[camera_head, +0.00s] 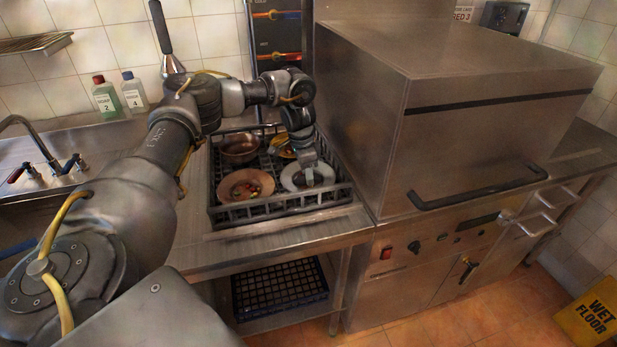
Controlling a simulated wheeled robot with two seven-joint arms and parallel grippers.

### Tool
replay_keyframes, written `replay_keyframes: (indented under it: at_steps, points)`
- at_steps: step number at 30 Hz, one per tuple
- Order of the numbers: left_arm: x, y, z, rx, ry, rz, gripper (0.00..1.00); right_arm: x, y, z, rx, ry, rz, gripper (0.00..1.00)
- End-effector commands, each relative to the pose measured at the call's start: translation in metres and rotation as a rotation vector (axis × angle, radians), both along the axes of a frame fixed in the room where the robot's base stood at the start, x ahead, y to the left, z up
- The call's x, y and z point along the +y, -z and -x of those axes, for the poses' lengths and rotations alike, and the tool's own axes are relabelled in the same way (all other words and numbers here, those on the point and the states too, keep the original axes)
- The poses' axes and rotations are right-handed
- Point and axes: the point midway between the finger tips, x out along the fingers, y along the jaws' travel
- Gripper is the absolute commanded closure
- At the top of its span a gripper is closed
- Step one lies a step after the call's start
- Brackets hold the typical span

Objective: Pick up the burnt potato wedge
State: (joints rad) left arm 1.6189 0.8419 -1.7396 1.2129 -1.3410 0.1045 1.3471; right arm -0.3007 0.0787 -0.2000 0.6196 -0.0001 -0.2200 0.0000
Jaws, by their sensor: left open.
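My left gripper (311,176) points down at the right side of a dark dish rack, low over a white plate (288,181). It is open; its fingertips are small and close to the plate's surface. I cannot make out the burnt potato wedge for certain; the gripper hides part of the white plate. A brown plate (232,187) to the left in the rack holds small bits of food (250,190), too small to name. My right gripper is not in view.
The dish rack (283,207) also holds a copper-coloured bowl (238,150) and a yellow dish (284,150). A large steel dishwasher (400,110) stands close on the right. Soap bottles (134,92) and a tap (38,140) are at the left. Another rack (280,288) sits below.

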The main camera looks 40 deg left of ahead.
Motion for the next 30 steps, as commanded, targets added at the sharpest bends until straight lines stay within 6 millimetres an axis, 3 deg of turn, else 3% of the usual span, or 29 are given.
replay_keyframes:
  at_steps: [9, 17, 25, 30]
  points:
    - [0.0, 0.006, -0.001, -0.001, -0.001, 0.0, 0.61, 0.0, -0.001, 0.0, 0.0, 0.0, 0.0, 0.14]
    - [0.0, 0.006, -0.001, -0.001, -0.001, 0.0, 0.94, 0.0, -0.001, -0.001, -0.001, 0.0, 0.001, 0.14]
    - [0.0, 0.004, -0.001, -0.002, -0.001, 0.0, 0.94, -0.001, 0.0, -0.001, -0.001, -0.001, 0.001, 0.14]
    - [0.0, -0.006, -0.002, -0.005, -0.001, 0.001, 0.94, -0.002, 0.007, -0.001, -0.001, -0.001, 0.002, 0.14]
